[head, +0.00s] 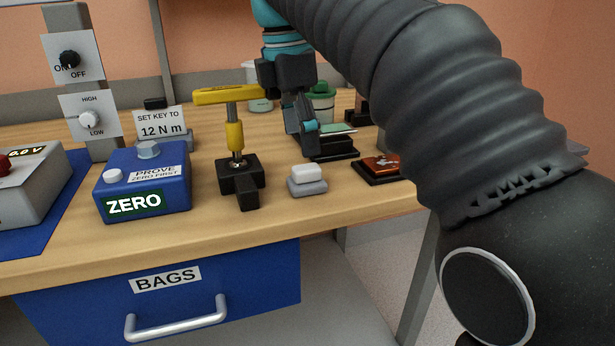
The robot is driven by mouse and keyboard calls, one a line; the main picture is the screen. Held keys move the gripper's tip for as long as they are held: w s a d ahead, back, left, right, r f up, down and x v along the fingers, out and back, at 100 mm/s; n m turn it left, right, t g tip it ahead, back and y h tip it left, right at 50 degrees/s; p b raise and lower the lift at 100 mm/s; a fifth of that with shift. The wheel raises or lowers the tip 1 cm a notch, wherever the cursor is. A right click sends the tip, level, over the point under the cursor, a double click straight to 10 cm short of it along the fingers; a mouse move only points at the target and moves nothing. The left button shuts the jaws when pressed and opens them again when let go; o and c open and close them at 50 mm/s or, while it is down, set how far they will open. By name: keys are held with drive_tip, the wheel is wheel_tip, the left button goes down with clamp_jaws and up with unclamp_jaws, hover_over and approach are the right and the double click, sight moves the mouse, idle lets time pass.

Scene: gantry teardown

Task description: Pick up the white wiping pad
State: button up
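The white wiping pad (307,173) is a small rounded block. It sits on a grey base (308,187) near the front edge of the wooden bench. My gripper (304,142) points downward above and behind the pad in the picture, apart from it. Its dark fingers with teal parts overlap one another from this side, so the gap between them is hidden. I see nothing held in it.
A yellow T-handled tool (234,135) stands upright in a black holder just left of the pad. A blue ZERO box (143,184) is farther left. An orange-topped block (382,167) lies to the right. A green-lidded container (321,103) stands behind my gripper.

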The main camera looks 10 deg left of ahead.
sight(306, 167)
drive_tip(key=shift+w+d+f+b, duration=0.15)
drive_tip(key=shift+f+b, duration=0.1)
drive_tip(key=shift+f, duration=0.8)
drive_tip(key=shift+s+d+f+b, duration=0.1)
drive_tip(key=shift+f+b, duration=0.15)
drive_tip(key=shift+f, duration=0.8)
drive_tip(key=shift+w+d+f+b, duration=0.15)
drive_tip(key=shift+f+b, duration=0.1)
drive_tip(key=shift+f, duration=0.8)
drive_tip(key=c, duration=1.2)
